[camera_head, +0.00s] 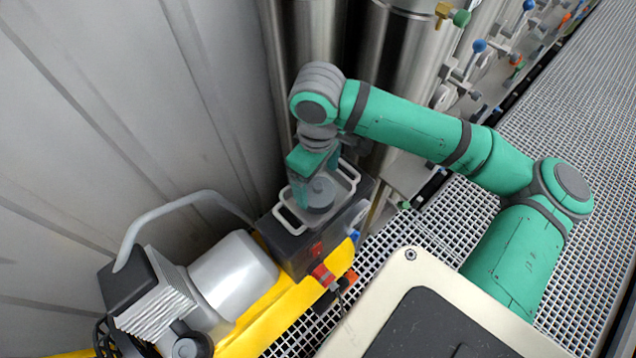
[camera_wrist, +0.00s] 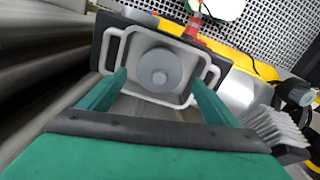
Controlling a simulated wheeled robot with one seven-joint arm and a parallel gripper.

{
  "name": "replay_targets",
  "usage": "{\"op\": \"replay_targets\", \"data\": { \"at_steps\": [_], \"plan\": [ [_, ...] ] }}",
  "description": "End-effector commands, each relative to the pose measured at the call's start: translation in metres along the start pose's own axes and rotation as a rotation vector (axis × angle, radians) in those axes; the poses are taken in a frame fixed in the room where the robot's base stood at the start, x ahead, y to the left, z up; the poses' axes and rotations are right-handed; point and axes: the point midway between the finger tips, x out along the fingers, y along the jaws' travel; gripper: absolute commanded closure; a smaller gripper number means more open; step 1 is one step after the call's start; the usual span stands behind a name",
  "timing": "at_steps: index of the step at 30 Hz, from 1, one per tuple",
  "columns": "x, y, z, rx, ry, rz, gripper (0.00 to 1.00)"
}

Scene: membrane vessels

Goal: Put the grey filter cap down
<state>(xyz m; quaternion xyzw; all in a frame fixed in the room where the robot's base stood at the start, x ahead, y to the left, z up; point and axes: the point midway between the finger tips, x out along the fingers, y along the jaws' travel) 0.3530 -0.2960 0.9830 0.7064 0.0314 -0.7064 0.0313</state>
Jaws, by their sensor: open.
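The grey filter cap (camera_wrist: 158,71), a round disc with a smaller raised knob, sits in a light grey tray with two handles (camera_wrist: 125,35). In the head view the cap (camera_head: 321,194) lies in the same tray (camera_head: 283,219), on top of a dark box. My gripper (camera_wrist: 159,80) is open, with its green fingertips left and right of the cap in the wrist view. I see gaps between the fingers and the cap. In the head view my gripper (camera_head: 312,175) points down over the tray and hides part of the cap.
The dark box (camera_head: 300,255) stands on a yellow base (camera_head: 270,312) beside a silver motor pump (camera_head: 232,275) with a curved grey handle. Tall steel vessels (camera_head: 395,60) stand close behind. A corrugated wall (camera_head: 100,120) is at left; grating floor (camera_head: 450,215) is open at right.

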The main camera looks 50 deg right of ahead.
Motion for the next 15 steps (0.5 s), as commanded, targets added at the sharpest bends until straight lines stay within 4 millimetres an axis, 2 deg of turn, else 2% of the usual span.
{"op": "replay_targets", "data": {
  "at_steps": [6,12,15],
  "plan": [
    [-0.046,0.000,-0.001,0.000,0.002,0.003,0.16],
    [-0.077,0.001,0.000,0.001,0.001,0.001,0.16],
    [-0.086,0.000,-0.001,-0.002,-0.001,0.001,0.16]
  ]
}}
